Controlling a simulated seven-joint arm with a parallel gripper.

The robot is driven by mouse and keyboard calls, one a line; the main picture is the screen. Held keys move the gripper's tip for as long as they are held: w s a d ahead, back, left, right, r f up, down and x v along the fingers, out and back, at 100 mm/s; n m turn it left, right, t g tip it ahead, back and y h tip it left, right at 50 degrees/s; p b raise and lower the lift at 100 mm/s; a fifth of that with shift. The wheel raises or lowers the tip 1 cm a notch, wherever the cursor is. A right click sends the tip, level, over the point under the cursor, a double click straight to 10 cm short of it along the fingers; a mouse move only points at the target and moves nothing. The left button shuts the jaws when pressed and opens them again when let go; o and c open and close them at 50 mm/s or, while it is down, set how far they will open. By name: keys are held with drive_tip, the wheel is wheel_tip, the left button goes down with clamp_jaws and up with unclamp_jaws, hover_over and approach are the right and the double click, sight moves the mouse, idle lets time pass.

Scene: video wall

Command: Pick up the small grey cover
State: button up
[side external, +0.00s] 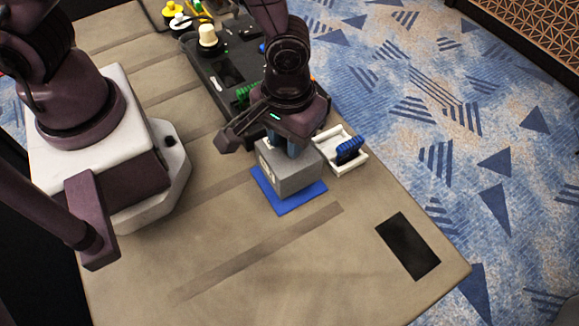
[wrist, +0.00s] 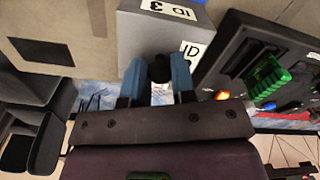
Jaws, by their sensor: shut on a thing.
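The small grey cover (side external: 289,175) is a box-shaped block over a blue square mat (side external: 268,199) in the side view. Whether it rests on the mat or hangs just above it cannot be told. In the wrist view the grey cover (wrist: 140,38) carries white labels reading "ID 3". My gripper (side external: 291,148) comes from above at the cover's top. In the wrist view its blue fingers (wrist: 158,72) are shut on a dark knob-like part at the cover. The fingertips are partly hidden in the side view.
A white tray (side external: 353,165) with a blue ribbed piece stands close to the right of the cover. A dark board (side external: 208,62) with several parts lies behind. A black rectangle (side external: 408,246) lies at the front right. The table's front is otherwise clear.

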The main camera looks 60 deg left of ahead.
drive_tip(key=shift+r, duration=1.45)
